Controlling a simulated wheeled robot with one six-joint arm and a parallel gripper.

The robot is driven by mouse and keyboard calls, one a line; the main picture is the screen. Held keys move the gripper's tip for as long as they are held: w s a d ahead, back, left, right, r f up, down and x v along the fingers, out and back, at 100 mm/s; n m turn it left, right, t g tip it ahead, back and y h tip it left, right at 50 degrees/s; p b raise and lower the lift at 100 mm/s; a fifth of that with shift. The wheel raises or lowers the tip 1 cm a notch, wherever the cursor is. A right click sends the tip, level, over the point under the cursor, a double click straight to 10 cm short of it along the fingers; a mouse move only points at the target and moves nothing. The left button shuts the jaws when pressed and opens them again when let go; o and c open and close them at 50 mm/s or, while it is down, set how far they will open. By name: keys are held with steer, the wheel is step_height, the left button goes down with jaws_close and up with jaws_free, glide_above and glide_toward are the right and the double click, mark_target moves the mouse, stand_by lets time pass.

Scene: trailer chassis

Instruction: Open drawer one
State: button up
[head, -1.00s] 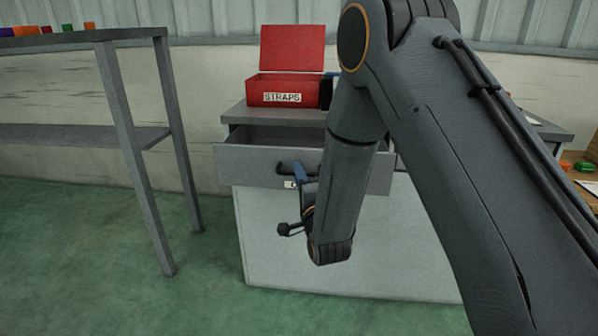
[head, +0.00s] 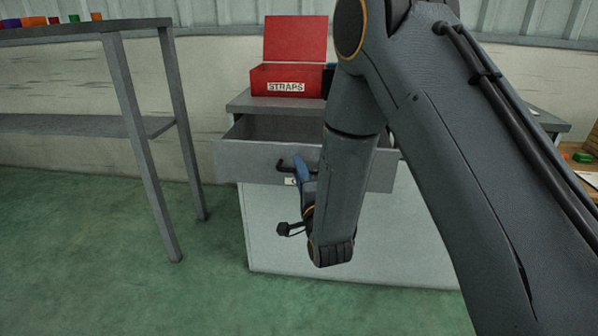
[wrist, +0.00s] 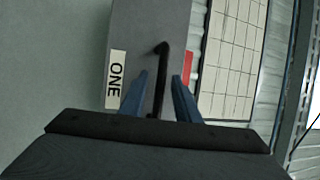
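Drawer one (head: 350,170) is a grey drawer pulled well out of its cabinet, its inside partly visible in the head view. Its white label reading "ONE" (wrist: 115,80) shows in the wrist view beside the black handle (wrist: 162,62). My gripper (wrist: 161,80) is at the handle, with its two blue fingers on either side of the bar. Visible gaps separate the fingers from the bar, so the gripper looks open around it. In the head view my arm hides the right part of the handle and part of the drawer front.
A red box labelled STRAPS (head: 286,87), lid open, stands on the cabinet top (head: 245,103). A grey shelf table (head: 120,125) stands at the left, its legs near the cabinet. Green floor (head: 100,290) is clear in front.

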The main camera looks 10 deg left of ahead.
steer(key=v, duration=0.7)
steer(key=shift+s, duration=0.4)
steer(key=shift+d, duration=0.1)
